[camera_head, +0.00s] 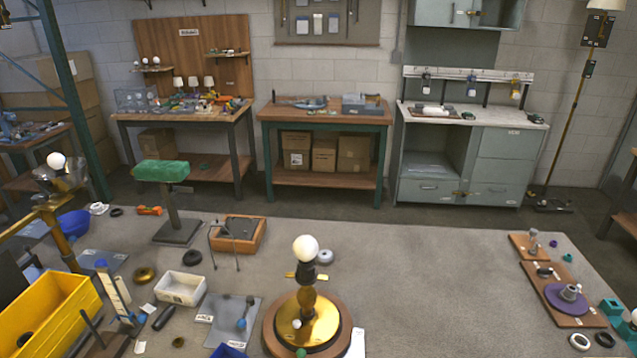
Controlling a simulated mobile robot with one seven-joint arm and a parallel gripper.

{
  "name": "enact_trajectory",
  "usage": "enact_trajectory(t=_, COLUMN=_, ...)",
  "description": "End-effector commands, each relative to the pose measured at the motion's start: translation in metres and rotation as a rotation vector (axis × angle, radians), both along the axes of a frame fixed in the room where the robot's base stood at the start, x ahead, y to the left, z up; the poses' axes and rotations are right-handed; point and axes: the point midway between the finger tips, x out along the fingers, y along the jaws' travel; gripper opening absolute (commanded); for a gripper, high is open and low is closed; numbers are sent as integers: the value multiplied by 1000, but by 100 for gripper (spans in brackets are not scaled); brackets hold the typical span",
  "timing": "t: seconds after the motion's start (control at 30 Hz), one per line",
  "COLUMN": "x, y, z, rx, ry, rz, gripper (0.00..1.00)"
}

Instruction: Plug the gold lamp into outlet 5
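A lamp (308,303) with a round gold base, an amber-gold stem, a black socket and a white bulb stands upright at the front middle of the near table, on a round wooden board (273,338). Another gold upright (57,232) with a white bulb in a clear holder stands at the left edge. A tall floor lamp (573,115) with a gold-coloured pole stands at the far right. Which of these is the gold lamp I cannot tell for certain. I see no readable outlet number, and no plug or cord I can make out. My gripper is not in view.
The near table (430,270) is clear right of the lamp. A yellow bin (55,310), white tray (181,288) and green-topped stand (165,172) crowd its left. Wooden boards (570,318) lie right. Behind stand workbenches and a grey cabinet bench (500,150) with a rear rail.

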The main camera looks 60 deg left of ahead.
Motion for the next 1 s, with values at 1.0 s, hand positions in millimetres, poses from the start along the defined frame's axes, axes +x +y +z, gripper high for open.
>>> enact_trajectory(t=1.0, x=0, y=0, z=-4, rx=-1, ry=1, rz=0, gripper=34)
